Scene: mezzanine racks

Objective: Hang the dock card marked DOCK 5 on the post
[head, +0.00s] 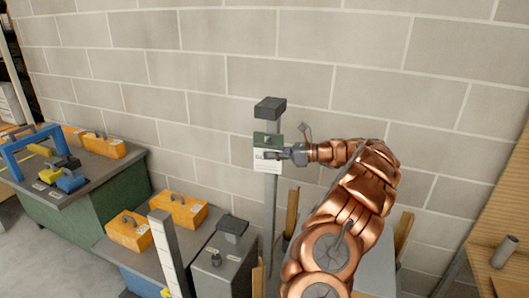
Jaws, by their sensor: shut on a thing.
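The post (271,220) is a thin grey upright with a dark cap (270,106), standing before the block wall. A white card (267,166) is in front of the post, just below a small dark green piece (267,140) under the cap. The card's printing is partly covered and too small to read in full. My gripper (285,153) reaches in from the right and is shut on the card at its upper right. Whether the card touches the post or the green piece, I cannot tell.
Orange boxes (187,211) and a grey cabinet (222,262) stand at the lower left. A green bench (90,200) with a blue frame (22,150) is farther left. A wooden panel (505,215) is at the right edge. The wall above is bare.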

